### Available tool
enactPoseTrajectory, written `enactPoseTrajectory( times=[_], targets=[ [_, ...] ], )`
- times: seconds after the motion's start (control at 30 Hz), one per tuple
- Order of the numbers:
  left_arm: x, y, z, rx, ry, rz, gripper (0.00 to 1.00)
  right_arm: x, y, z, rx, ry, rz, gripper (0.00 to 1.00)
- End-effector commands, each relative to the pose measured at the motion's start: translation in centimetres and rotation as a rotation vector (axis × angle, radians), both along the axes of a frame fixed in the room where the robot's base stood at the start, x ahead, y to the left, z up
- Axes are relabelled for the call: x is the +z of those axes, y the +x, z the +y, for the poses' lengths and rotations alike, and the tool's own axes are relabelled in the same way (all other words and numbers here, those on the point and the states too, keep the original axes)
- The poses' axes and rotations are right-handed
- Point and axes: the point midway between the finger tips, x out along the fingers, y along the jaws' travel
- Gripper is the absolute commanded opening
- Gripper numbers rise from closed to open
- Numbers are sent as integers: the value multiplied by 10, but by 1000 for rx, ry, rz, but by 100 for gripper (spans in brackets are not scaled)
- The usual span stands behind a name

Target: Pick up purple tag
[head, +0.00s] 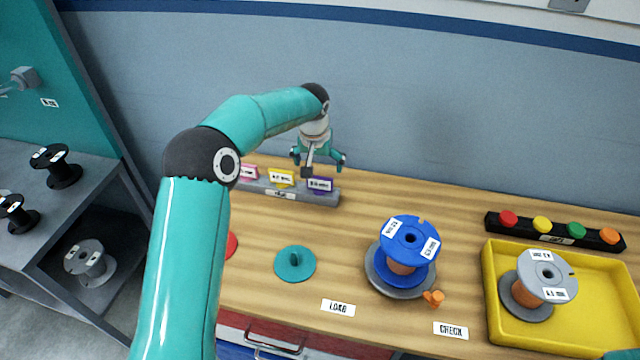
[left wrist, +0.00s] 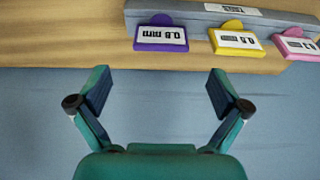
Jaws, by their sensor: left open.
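The purple tag (head: 320,184) stands at the right end of a grey tag holder (head: 290,193) at the back of the wooden table. In the left wrist view the purple tag (left wrist: 161,36) carries a white label, and the yellow tag (left wrist: 237,41) and pink tag (left wrist: 296,45) are beside it. My left gripper (head: 318,162) is open and empty, above and just behind the purple tag. In the left wrist view the open fingers (left wrist: 160,95) are apart from the tag, which lies beyond them.
A blue spool (head: 411,235) on a grey disc and a teal disc (head: 295,264) stand in front of the holder. A yellow tray (head: 600,317) with a grey spool is at right, before a black strip with coloured knobs (head: 555,233). The wall rises close behind the table.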

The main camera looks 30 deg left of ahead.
Motion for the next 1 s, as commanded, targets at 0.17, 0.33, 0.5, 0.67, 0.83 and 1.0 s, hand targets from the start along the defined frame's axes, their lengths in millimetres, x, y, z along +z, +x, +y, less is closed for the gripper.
enactPoseTrajectory(
  times=[0.17,0.33,0.5,0.67,0.83,1.0],
  targets=[
    [-32,8,4,2,0,2,100,6,0,0,0,0,0,51],
    [-46,12,5,2,-1,0,100,8,0,0,0,0,0,51],
    [-57,13,6,2,0,3,100,14,0,0,0,0,0,51],
    [-79,17,8,2,0,4,100,25,0,0,0,0,0,51],
    [-96,23,9,3,0,0,100,28,0,0,0,0,0,51],
    [-98,23,9,3,0,-1,100,27,0,0,0,0,0,51]
  ],
)
